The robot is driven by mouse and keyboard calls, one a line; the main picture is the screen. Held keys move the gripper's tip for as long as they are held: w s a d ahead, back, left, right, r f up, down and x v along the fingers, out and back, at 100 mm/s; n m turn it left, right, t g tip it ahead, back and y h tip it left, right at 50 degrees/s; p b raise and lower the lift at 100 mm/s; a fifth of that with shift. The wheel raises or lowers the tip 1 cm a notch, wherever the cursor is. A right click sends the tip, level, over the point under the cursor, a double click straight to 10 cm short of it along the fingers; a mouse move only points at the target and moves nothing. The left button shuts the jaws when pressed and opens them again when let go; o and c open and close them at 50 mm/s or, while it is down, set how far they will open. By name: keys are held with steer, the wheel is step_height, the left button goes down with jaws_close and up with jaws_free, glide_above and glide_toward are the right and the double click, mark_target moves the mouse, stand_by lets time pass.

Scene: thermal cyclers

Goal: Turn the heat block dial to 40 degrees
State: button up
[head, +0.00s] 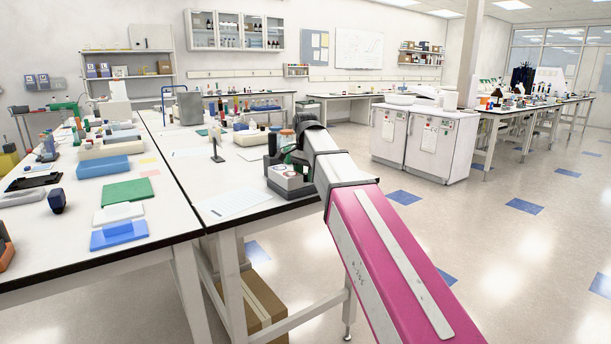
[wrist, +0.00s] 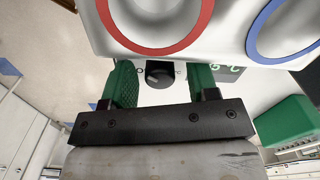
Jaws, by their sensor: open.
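The heat block (head: 291,183) is a small grey and white device near the right edge of the middle bench in the head view, partly hidden by my arm. In the wrist view its white front (wrist: 222,40) carries a red ring and a blue ring. A round black dial (wrist: 159,74) is on it below the red ring. My gripper (wrist: 160,82) is open, with one green finger on each side of the dial. Gaps show between the fingers and the dial, so contact is not visible. The dial's setting is too small to read. In the head view the gripper is mostly hidden.
The middle bench (head: 195,180) holds a paper sheet (head: 234,201), a small dark stand (head: 216,146) and several bottles behind the heat block. The left bench is crowded with trays and racks. Open floor (head: 480,235) lies to the right.

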steer(key=c, duration=0.9)
steer(key=shift+c, duration=0.2)
steer(key=shift+m, duration=1.5)
steer(key=o, duration=0.9)
steer(key=shift+o, duration=0.2)
steer(key=shift+r, duration=0.1)
